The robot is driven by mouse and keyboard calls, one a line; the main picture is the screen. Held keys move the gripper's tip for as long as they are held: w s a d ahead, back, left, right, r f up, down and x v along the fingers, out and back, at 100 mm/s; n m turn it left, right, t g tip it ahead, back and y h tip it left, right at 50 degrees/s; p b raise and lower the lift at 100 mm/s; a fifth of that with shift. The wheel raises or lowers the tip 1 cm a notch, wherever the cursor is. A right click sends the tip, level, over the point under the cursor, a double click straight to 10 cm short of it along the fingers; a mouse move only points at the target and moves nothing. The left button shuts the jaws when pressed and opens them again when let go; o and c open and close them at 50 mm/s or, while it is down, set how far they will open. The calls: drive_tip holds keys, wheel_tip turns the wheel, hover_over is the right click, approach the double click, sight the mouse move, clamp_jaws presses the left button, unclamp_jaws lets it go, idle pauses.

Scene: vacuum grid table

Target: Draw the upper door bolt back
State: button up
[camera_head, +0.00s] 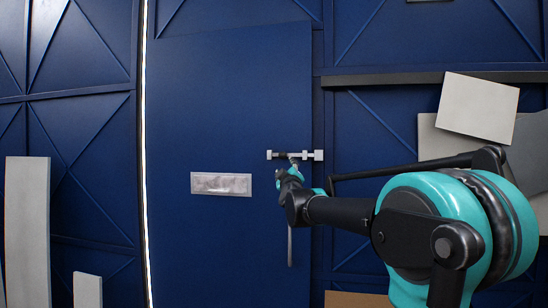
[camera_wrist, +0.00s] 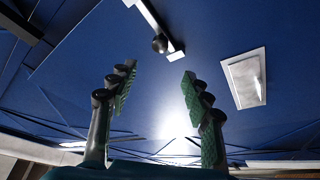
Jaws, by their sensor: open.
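The blue door (camera_head: 225,100) carries a pale metal bolt (camera_head: 317,155) near its right edge, lying across towards the frame. In the wrist view the bolt (camera_wrist: 150,15) is at the top, with a dark round knob (camera_wrist: 160,43) on it. My gripper (camera_head: 294,164) is at the bolt in the head view and hides part of it. In the wrist view my gripper's (camera_wrist: 156,82) two green-padded fingers stand wide apart with nothing between them. The knob appears beyond the fingertips, roughly midway between them; I cannot tell the exact gap.
A pale metal plate (camera_head: 221,184) is on the door left of the bolt, and also shows in the wrist view (camera_wrist: 245,78). A vertical grey bar (camera_head: 290,246) is on the door below my gripper. Grey panels (camera_head: 478,107) are at the right, behind my arm.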

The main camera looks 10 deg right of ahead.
sight(282, 156)
drive_tip(key=x, duration=1.6)
drive_tip(key=shift+f, duration=0.1)
clamp_jaws()
